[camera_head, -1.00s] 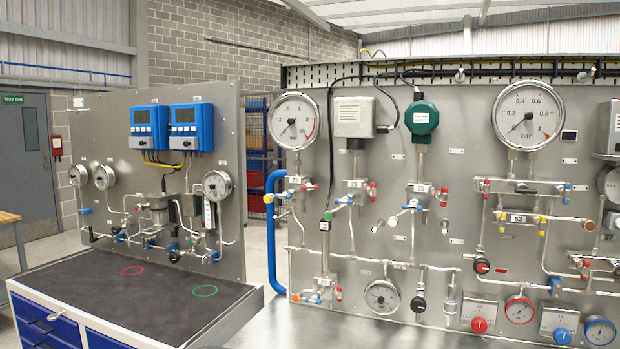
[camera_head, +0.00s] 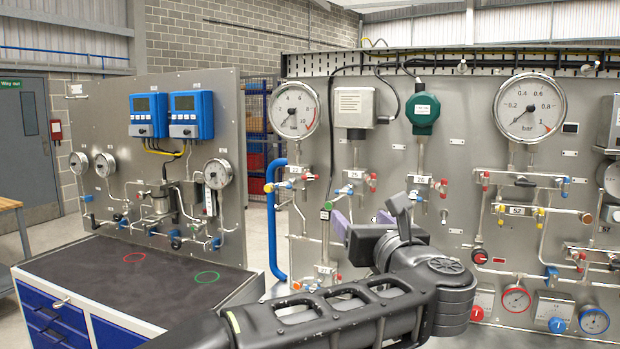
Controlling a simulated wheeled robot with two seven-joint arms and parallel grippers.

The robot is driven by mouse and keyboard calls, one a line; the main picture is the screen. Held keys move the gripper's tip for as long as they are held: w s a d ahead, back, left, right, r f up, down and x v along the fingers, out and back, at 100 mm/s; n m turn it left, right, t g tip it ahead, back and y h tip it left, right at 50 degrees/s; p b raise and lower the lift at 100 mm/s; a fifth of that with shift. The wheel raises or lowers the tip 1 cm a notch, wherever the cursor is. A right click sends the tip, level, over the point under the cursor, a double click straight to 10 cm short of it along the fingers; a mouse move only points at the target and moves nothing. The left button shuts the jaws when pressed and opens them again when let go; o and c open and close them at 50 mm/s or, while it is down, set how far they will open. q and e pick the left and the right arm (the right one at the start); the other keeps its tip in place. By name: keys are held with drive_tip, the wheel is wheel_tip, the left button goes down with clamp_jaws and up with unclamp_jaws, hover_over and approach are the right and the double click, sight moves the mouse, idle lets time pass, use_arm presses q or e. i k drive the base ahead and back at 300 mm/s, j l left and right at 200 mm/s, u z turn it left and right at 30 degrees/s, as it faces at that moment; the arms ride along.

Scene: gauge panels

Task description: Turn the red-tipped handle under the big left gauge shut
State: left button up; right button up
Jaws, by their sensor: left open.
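The big left gauge (camera_head: 294,110) is round and white-faced, high on the left part of the large grey panel. At this size I cannot tell how far the handle is turned. My left gripper (camera_head: 362,222) is open and empty, in front of the panel, lower and to the right of the handle and apart from it in the picture. My black left arm hides the lower middle of the panel. My right gripper is not in view.
Similar red-tipped valve blocks sit to the right, under a grey box (camera_head: 354,107) and a green transmitter (camera_head: 422,113). A blue pipe (camera_head: 271,220) runs down the panel's left edge. A smaller panel (camera_head: 110,115) stands behind a dark-topped workbench (camera_head: 110,270) at left.

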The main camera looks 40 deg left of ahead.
sight(307, 176)
drive_tip(key=i+j, duration=0.2)
drive_tip(key=j, duration=0.2)
drive_tip(key=i+j, duration=0.2)
drive_tip(key=j, duration=0.2)
drive_tip(key=i+j, duration=0.15)
drive_tip(key=j, duration=0.25)
